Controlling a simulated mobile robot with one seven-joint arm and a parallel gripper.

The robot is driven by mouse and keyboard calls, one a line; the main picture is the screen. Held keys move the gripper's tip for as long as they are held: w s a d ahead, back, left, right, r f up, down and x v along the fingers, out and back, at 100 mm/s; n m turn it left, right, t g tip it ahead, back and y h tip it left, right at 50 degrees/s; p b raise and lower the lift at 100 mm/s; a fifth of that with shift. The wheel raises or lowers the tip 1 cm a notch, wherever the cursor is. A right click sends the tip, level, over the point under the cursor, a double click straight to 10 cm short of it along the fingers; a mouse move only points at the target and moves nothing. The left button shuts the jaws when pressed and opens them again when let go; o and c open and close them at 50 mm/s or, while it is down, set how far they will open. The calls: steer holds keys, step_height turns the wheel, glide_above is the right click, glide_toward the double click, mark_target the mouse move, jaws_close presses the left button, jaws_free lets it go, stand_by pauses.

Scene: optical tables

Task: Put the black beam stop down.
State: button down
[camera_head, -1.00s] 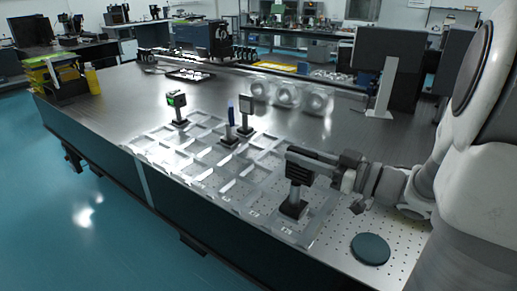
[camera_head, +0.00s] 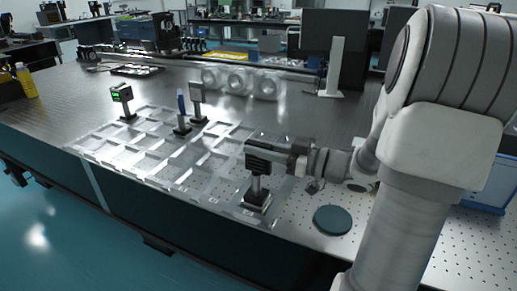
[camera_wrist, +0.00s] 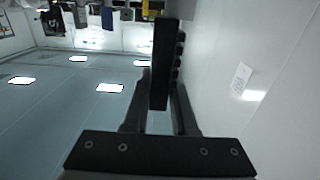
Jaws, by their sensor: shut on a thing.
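The black beam stop (camera_head: 258,163) is a ribbed black block on a short post with a square base (camera_head: 257,199). It stands upright at the near right end of the clear compartment tray (camera_head: 215,203). My gripper (camera_head: 271,149) reaches in from the right and is shut on the block's upper part. In the wrist view, my gripper (camera_wrist: 158,100) has its two fingers on either side of the black beam stop (camera_wrist: 160,65), seen edge-on. The base is at a front right compartment; I cannot tell whether it touches the bottom.
A dark round disc (camera_head: 332,219) lies on the perforated tabletop right of the tray. Clear ring-shaped parts (camera_head: 238,82) stand behind.

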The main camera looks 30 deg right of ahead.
steer(key=shift+f, duration=0.1)
steer(key=c, duration=0.7)
jaws_free()
steer(key=shift+r, duration=0.25)
steer(key=p+v, duration=0.3)
steer(key=v, duration=0.9)
steer(key=shift+f, duration=0.1)
